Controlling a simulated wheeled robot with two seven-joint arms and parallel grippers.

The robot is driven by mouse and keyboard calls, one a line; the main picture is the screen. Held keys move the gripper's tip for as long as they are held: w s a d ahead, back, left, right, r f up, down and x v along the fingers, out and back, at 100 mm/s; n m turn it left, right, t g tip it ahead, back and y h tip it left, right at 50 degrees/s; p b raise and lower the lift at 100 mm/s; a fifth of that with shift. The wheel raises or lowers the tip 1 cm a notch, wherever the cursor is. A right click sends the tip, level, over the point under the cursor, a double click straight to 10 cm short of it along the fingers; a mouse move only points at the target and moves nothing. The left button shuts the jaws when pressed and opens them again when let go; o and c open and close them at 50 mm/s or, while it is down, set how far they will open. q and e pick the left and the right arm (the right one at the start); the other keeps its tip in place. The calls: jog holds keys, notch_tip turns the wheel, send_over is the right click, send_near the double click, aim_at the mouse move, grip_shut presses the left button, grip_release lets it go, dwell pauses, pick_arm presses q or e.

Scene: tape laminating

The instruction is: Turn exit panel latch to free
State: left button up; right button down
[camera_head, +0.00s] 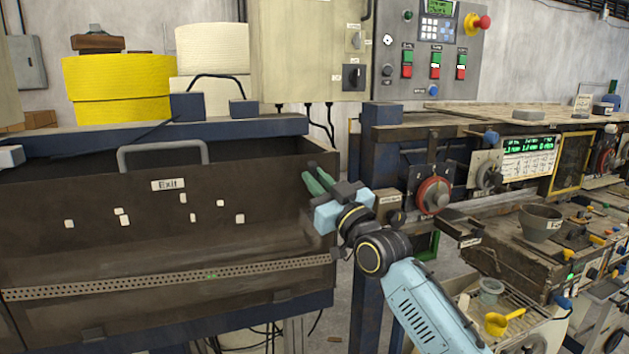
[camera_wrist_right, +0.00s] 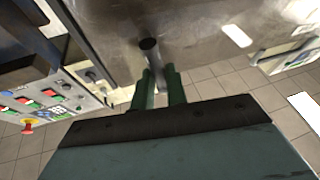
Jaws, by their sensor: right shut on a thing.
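The exit panel (camera_head: 90,190) is a dark brown sheet with an "Exit" label and a grey bar handle (camera_head: 162,150) on its top edge. It also shows in the right wrist view (camera_wrist_right: 200,30). My right gripper (camera_head: 313,172) has green fingers and is at the panel's upper right corner. In the right wrist view its fingertips (camera_wrist_right: 160,74) are close together at a dark round latch knob (camera_wrist_right: 150,48). The gripper is shut on this latch. The fingers hide part of it, and its turn angle cannot be told. My left gripper is not in view.
A control box (camera_head: 435,50) with buttons and a red stop knob is above on the wall. A red round dial (camera_head: 433,194) is on the machine right of my gripper. A cluttered bench with a grey bowl (camera_head: 540,222) fills the right. Yellow rolls (camera_head: 118,85) stand behind the panel.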

jog(key=shift+d+m+t+h, duration=0.2)
jog(key=shift+m+t+h, duration=0.25)
jog(key=shift+m, duration=0.65)
jog(key=c, duration=1.4)
grip_release()
jog(key=shift+w, duration=0.1)
jog(key=b+v, duration=0.2)
jog(key=v, duration=1.1)
jog(key=shift+d+f, duration=0.1)
jog(key=shift+f, duration=0.1)
